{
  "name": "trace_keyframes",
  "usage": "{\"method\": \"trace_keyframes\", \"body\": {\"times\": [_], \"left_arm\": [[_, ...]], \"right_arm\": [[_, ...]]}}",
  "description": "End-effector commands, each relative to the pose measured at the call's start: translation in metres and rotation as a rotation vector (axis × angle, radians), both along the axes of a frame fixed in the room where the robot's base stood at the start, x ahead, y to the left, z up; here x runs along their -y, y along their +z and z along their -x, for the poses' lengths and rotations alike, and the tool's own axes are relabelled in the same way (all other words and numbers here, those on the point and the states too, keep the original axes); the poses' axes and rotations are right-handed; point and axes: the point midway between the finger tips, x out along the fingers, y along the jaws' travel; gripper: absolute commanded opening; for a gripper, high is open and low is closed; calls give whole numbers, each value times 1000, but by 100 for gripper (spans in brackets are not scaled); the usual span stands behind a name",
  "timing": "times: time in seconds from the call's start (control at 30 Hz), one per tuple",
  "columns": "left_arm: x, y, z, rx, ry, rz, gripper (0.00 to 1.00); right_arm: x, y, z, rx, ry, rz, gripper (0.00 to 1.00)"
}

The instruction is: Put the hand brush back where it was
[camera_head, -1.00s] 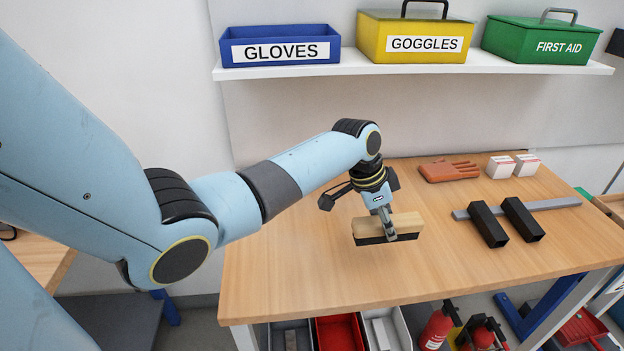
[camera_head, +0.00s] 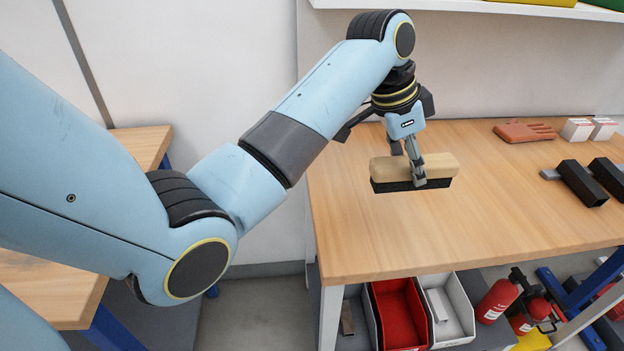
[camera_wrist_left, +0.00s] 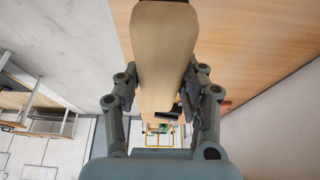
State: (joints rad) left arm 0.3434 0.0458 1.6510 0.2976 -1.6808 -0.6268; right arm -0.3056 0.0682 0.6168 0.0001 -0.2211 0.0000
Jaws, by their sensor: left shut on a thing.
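The hand brush (camera_head: 440,163) has a pale wooden back and a dark bristle strip underneath. My left gripper (camera_head: 417,176) is shut on the middle of its wooden back, with the bristles facing down. The brush is over the left part of the wooden workbench (camera_head: 480,230) and looks to be above its top, though the gap is hard to judge. In the left wrist view the brush's wooden back (camera_wrist_left: 163,45) fills the space between the two fingers. My right gripper is not in view.
An orange glove-like item (camera_head: 524,132), small white boxes (camera_head: 577,129) and black bars (camera_head: 582,183) lie on the bench's right side. Below are a red bin (camera_head: 398,312), a white-grey bin (camera_head: 447,310) and fire extinguishers (camera_head: 497,300). Another table (camera_head: 45,290) stands left across a floor gap.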

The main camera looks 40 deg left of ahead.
Motion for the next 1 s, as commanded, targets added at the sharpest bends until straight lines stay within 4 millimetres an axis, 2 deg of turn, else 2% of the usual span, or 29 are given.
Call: {"method": "trace_keyframes", "body": {"times": [0.03,0.13,0.23,0.5,0.67,0.87,1.0], "left_arm": [[4,-4,-2,2,-2,2,0],[4,-7,-2,0,-4,-1,0],[-7,-14,2,-4,-3,-3,0],[-68,-51,25,-5,-3,-6,0],[-94,-69,34,-4,-3,-3,0],[-104,-82,37,-1,-4,0,0],[-103,-104,38,-3,-3,2,0]], "right_arm": [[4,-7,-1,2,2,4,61],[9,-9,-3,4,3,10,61],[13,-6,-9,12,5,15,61],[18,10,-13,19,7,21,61],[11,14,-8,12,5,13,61],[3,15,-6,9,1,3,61],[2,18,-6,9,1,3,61]]}}
